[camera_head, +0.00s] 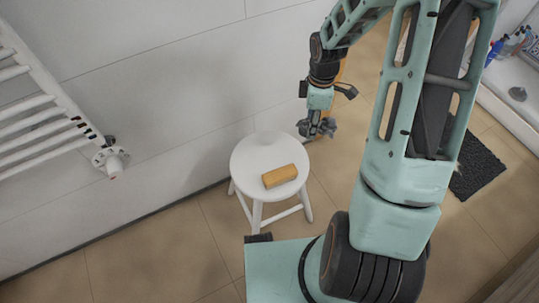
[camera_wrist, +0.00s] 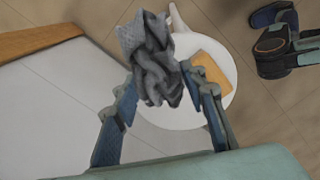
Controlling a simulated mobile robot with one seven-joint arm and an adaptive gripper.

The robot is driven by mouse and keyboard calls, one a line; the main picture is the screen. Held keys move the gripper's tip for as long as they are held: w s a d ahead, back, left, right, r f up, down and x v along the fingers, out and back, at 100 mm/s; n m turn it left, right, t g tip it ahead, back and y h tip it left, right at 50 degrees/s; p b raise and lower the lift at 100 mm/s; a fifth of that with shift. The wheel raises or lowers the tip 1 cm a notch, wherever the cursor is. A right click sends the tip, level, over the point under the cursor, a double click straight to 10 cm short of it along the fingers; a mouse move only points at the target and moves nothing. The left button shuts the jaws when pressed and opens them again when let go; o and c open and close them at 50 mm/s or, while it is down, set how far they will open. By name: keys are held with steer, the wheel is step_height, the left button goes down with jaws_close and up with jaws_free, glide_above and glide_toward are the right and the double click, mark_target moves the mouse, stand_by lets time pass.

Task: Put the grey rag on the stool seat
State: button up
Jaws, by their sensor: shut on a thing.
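The grey rag (camera_wrist: 152,50) is crumpled and held between the fingertips of my gripper (camera_wrist: 163,82) in the wrist view. In the head view my gripper (camera_head: 316,127) is at the right of the stool, with the small grey rag (camera_head: 329,126) at its fingers. The white round stool seat (camera_head: 253,152) stands by the wall. In the wrist view the seat (camera_wrist: 172,118) lies below and behind the rag, which partly covers it. The rag appears above the seat level and apart from it.
A tan block (camera_head: 280,176) lies on the front right part of the seat; the back left of the seat is bare. A white towel radiator (camera_head: 40,110) is on the wall at left. A dark mat (camera_head: 477,166) and bottles (camera_head: 510,45) are at right.

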mark_target(306, 130)
steer(key=n, duration=0.1)
steer(key=s+a+f+n+p, duration=0.1)
steer(key=n, duration=0.1)
steer(key=a+n+p, duration=0.1)
steer(key=n, duration=0.1)
steer(key=shift+s+f, duration=0.3)
steer(key=shift+a+f+n, duration=0.25)
steer(key=shift+a+n, duration=0.05)
steer(key=shift+n, duration=0.1)
steer(key=w+a+f+b, duration=0.1)
steer(key=a+f, duration=0.2)
steer(key=a, duration=0.1)
steer(key=w+a+f+b, duration=0.1)
steer(key=a+f, duration=0.2)
steer(key=a, duration=0.1)
steer(key=w+a+f+b, duration=0.1)
steer(key=w+a+f, duration=0.1)
steer(key=a+f, duration=0.1)
steer(key=shift+w+a+f+b, duration=0.1)
steer(key=shift+a+b, duration=0.3)
steer(key=shift+a, duration=0.25)
steer(key=shift+a+f, duration=0.2)
steer(key=shift+f, duration=0.05)
steer(key=shift+w+a+f+b, duration=0.15)
steer(key=shift+f+b, duration=0.5)
steer(key=shift+f, duration=1)
